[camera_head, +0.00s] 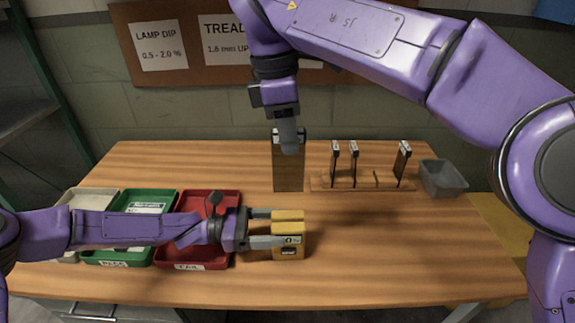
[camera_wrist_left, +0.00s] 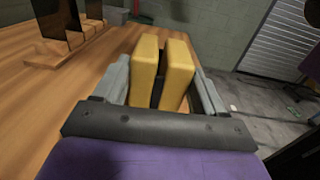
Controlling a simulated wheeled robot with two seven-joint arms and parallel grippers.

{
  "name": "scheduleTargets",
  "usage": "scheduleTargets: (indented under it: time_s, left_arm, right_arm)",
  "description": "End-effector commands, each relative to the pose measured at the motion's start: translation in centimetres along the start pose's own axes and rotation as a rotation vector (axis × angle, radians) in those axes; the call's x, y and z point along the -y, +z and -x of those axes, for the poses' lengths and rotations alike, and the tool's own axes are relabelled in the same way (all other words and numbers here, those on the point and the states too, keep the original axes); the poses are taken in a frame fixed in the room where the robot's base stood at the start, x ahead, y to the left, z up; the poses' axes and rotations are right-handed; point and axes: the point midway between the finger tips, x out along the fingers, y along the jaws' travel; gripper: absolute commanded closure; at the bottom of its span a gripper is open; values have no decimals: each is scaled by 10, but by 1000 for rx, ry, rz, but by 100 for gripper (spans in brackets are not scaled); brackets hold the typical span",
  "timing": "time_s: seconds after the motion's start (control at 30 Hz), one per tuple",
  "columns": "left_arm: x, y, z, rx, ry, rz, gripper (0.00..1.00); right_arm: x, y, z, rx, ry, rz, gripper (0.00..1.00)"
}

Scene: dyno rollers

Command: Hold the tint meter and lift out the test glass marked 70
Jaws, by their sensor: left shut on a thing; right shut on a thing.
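The yellow tint meter (camera_head: 288,252) is near the front middle of the table. My left gripper (camera_head: 272,229) is shut on it from the left. The left wrist view shows its two yellow halves (camera_wrist_left: 145,70) between the fingers, with a dark slot between them. My right gripper (camera_head: 289,148) points down and is shut on the top of a brownish see-through test glass (camera_head: 288,174). This glass hangs upright behind the meter, left of the rack and apart from both. I cannot read its mark. Three other glasses (camera_head: 335,163) stand in the wooden rack (camera_head: 375,184).
A grey bin (camera_head: 443,178) stands right of the rack. A red tray (camera_head: 220,200), a green tray (camera_head: 128,199) and a pale tray (camera_head: 76,197) lie at the left, beneath and behind my left arm. The table's front right is clear.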

Motion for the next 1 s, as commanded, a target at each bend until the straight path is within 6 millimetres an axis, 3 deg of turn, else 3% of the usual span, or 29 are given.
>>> scheduleTargets:
  time_s: [0.13,0.37,0.4,0.47,0.77,1.0]
  left_arm:
    - [0,-1,0,-1,0,1,49]
    - [0,-1,0,-1,0,1,49]
    - [0,-1,0,-1,0,1,20]
    - [0,-1,0,-1,0,1,0]
    - [-1,0,6,0,3,0,0]
    - [-2,0,62,0,6,-1,0]
  right_arm:
    - [0,2,12,-1,0,0,100]
    - [0,2,14,-1,-1,1,100]
    - [0,2,13,-1,-1,1,100]
    - [0,2,13,-1,-1,1,100]
    - [0,2,13,-1,-1,1,100]
    - [0,2,13,-1,-1,0,100]
